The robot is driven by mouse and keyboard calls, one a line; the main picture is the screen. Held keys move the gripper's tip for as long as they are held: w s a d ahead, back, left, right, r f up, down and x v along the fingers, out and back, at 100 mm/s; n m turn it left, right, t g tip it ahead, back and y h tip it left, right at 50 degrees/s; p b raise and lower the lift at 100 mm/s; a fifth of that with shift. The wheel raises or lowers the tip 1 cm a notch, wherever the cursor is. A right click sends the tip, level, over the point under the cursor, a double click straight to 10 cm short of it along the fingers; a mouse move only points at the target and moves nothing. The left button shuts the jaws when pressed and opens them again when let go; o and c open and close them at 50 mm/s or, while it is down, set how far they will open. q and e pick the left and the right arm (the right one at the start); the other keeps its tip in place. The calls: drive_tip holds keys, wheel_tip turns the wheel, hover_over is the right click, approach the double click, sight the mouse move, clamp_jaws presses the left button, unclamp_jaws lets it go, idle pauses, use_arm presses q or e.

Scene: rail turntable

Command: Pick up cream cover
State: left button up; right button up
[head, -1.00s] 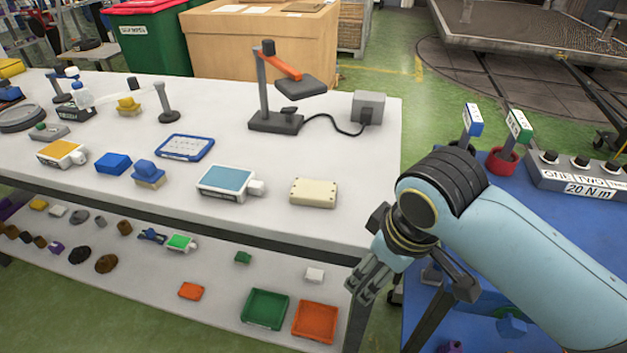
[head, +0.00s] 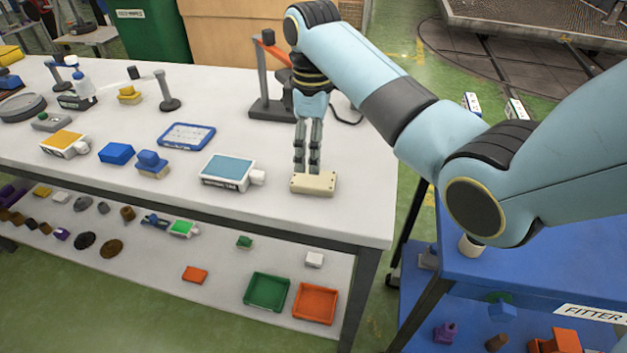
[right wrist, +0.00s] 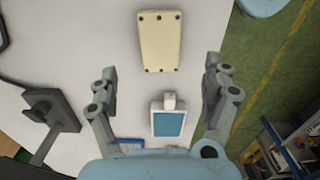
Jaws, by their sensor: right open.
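The cream cover (head: 314,184) is a flat rectangular block lying on the white table top, near its front edge. In the right wrist view the cream cover (right wrist: 159,41) shows small dark screw holes and lies just beyond the fingertips. My right gripper (head: 307,169) points down just above and behind the cover in the head view. Its fingers (right wrist: 160,76) are spread wide and empty in the right wrist view. I cannot tell whether the fingers touch the cover. My left gripper is not in view.
A blue-screened device (head: 229,172) lies just left of the cover. The black-based lamp (head: 266,110) stands behind my right gripper. A blue-framed tablet (head: 186,136) and other small parts lie farther left. The lower shelf holds a green tray (head: 266,291) and an orange tray (head: 315,303).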

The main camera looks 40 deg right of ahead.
sight(313, 177)
wheel_tip(313, 177, down, 8)
drive_tip(key=shift+s+r, duration=0.1)
drive_tip(key=c, duration=1.5)
